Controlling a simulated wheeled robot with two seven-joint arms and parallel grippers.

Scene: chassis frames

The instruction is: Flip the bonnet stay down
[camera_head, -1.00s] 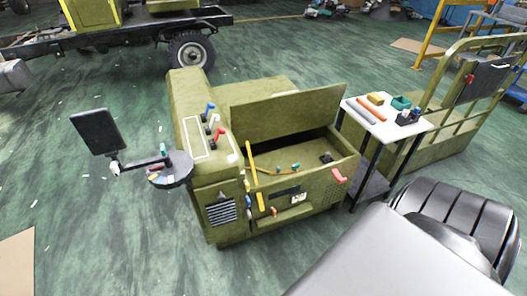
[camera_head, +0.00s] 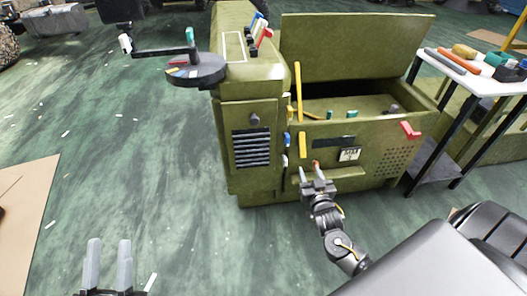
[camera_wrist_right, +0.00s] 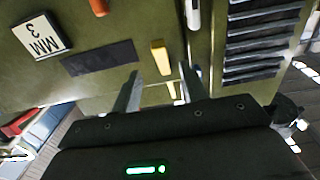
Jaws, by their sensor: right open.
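The bonnet (camera_head: 350,50) is an olive-green panel standing raised behind the open bay of the green chassis box (camera_head: 248,185). A yellow bar (camera_head: 298,92), which looks like the bonnet stay, stands upright at the bay's front left edge. A shorter yellow piece (camera_head: 302,145) is on the front panel below it. My right gripper (camera_head: 313,171) is open and empty before the front panel. In the right wrist view a yellow piece (camera_wrist_right: 160,57) shows beyond and between its open fingers (camera_wrist_right: 163,85), apart from them. My left gripper (camera_head: 109,258) is open and empty at lower left.
A vent grille (camera_head: 252,148) and a red handle (camera_head: 410,131) are on the box front. A round grey tray (camera_head: 197,72) juts out at left. A white side table (camera_head: 475,78) with tools stands at right.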

